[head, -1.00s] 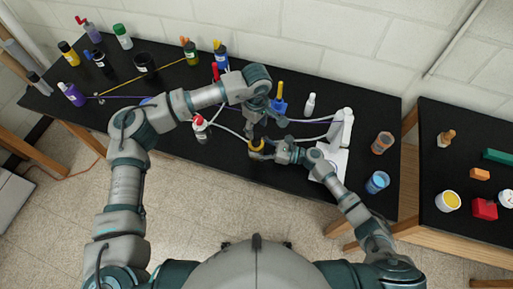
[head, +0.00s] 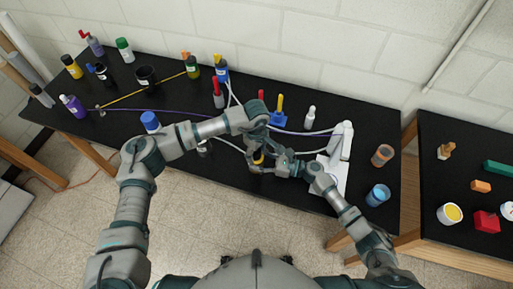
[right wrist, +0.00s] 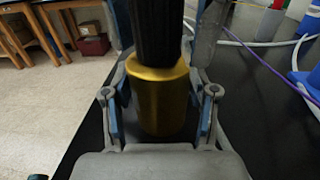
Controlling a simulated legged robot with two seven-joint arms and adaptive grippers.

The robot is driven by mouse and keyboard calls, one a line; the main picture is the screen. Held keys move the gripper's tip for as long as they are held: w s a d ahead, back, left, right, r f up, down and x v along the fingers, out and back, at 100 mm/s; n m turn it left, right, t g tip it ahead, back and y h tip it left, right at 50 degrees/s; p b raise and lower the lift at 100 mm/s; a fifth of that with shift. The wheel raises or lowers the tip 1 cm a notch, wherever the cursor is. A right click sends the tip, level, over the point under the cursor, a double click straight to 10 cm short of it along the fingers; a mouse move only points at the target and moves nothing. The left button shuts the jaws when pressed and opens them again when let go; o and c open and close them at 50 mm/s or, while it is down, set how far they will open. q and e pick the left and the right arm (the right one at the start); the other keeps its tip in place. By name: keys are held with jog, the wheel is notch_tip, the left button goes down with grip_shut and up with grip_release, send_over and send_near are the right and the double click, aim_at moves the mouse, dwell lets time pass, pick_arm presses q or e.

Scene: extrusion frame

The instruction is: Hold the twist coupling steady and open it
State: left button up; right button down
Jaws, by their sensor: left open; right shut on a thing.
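The twist coupling has a smooth gold body (right wrist: 157,95) and a black ribbed part (right wrist: 158,30) in line with it, as the right wrist view shows. My right gripper (right wrist: 165,50) is shut on the gold body, with one finger on each side. In the head view a bit of the gold body (head: 258,158) shows near the front edge of the bench, and my right gripper (head: 262,167) reaches it from the right. My left gripper (head: 257,149) is open, right over the coupling. Its fingertips are partly hidden, and I cannot tell whether they touch.
A black bench (head: 310,190) bears several bottles at its back left. A blue block with a yellow handle (head: 279,110), a white bottle (head: 310,117) and a white stand (head: 340,150) are close by. Orange (head: 382,155) and blue (head: 378,195) cups stand at the right end.

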pick_arm(q)
grip_shut()
jog(key=n, duration=0.4)
jog(key=shift+n, duration=0.4)
jog(key=n, duration=0.5)
pick_arm(e)
jog(key=shift+a, duration=0.1)
pick_arm(q)
jog(key=n, duration=0.5)
jog(key=shift+r, duration=0.1)
pick_arm(e)
jog(key=shift+s, duration=0.1)
pick_arm(q)
jog(key=n, duration=0.6)
jog(key=shift+d+n, duration=0.1)
jog(key=shift+n, duration=0.3)
jog(key=shift+s+r, duration=0.1)
jog(key=shift+d+r, duration=0.1)
